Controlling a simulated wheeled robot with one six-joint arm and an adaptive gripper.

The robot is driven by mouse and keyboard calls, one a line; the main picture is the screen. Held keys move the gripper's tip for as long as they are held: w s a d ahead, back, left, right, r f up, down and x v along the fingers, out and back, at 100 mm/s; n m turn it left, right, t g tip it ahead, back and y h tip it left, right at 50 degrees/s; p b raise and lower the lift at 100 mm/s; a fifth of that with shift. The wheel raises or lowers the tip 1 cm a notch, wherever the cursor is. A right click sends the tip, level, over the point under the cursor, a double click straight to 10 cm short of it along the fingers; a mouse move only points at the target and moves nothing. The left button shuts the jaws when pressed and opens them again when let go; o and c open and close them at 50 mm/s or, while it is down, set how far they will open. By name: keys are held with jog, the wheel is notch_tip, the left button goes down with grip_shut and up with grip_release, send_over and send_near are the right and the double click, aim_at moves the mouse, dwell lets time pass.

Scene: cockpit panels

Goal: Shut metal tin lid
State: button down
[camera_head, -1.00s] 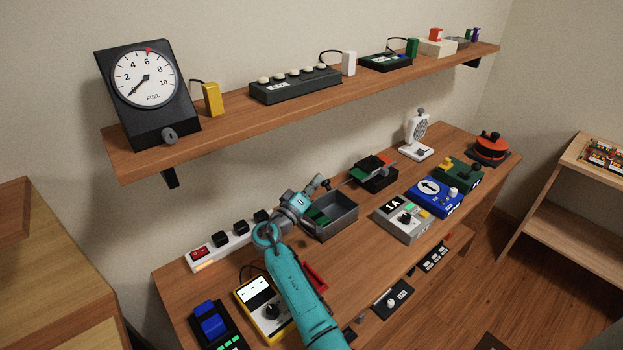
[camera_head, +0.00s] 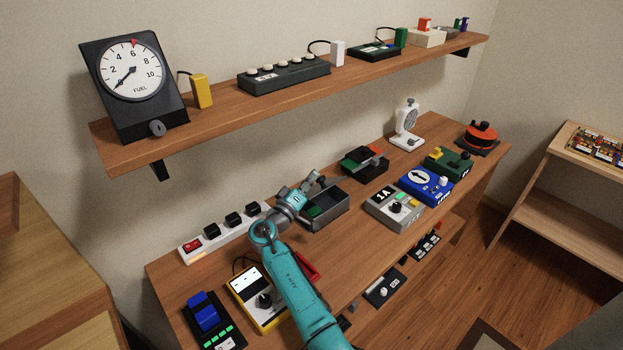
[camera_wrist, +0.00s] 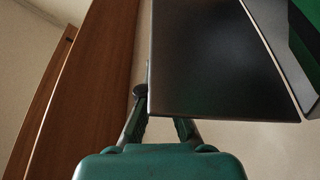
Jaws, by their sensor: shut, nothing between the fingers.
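The metal tin (camera_head: 335,219) is an open grey box in the middle of the desk, with something green inside. My gripper (camera_head: 318,180) is above the tin's back left edge in the head view. In the wrist view, a dark flat panel (camera_wrist: 215,60), which looks like the tin's raised lid, fills the middle, close to my fingers (camera_wrist: 160,112). The panel partly hides the fingertips, and I cannot tell whether they touch it. The tin's green inside shows at the far right there. My gripper is shut with nothing held.
A white power strip (camera_head: 222,235) lies left of the tin, and a yellow meter (camera_head: 257,298) lies in front. A black box (camera_head: 362,165) stands behind to the right, and a grey switch box (camera_head: 394,209) to the right. The wall shelf (camera_head: 290,100) hangs above.

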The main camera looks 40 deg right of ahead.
aim_at(311, 192)
jog(key=shift+r, duration=0.1)
notch_tip(311, 192, up, 10)
dwell(0.4)
jog(key=shift+f, duration=0.2)
